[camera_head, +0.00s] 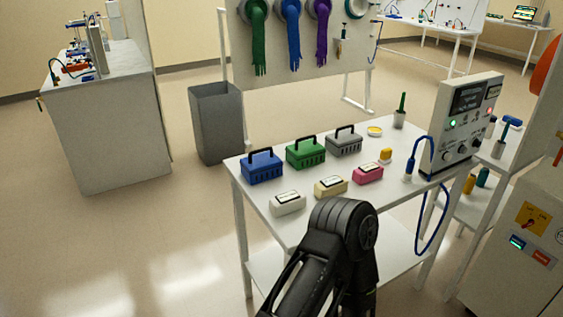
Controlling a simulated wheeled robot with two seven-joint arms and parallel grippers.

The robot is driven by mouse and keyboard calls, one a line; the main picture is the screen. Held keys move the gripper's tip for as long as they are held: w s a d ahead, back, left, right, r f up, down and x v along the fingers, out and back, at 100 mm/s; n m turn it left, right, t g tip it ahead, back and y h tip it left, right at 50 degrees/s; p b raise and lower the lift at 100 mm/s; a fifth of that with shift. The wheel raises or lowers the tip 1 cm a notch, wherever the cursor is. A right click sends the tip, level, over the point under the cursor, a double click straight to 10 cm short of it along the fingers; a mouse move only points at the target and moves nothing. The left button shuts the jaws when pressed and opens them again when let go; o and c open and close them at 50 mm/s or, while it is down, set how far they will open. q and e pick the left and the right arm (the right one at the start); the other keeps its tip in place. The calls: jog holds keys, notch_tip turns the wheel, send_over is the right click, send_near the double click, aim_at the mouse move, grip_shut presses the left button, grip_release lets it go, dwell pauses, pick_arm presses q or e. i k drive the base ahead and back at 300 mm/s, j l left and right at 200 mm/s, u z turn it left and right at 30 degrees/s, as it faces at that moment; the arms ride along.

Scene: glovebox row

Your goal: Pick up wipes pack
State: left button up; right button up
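Three small packs with dark-edged labels on top lie in a row on the white table (405,178). They look like wipes packs: a white one (287,203), a cream one (330,187) and a pink one (367,174). A bent black link of one of my arms rises from the bottom edge, in front of the table's near side. It covers part of the tabletop close to the white and cream packs. Neither of my grippers shows in this view, so I cannot tell whether they are open or shut.
Blue (262,167), green (306,152) and grey (344,141) handled boxes stand behind the packs. A control unit (463,122) with a blue hose stands at the table's right. A grey bin (217,122) is behind the table. The floor at left is clear.

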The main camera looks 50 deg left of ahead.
aim_at(287, 202)
jog(key=j+u, duration=0.15)
jog(key=j, duration=0.2)
jog(key=i+j+u, duration=0.1)
jog(key=j, duration=0.3)
jog(key=i+j+u, duration=0.15)
jog(key=j, duration=0.2)
jog(key=i+j+u, duration=0.15)
jog(key=j, duration=0.2)
jog(key=j+u, duration=0.15)
jog(key=j, duration=0.2)
jog(key=i, duration=0.05)
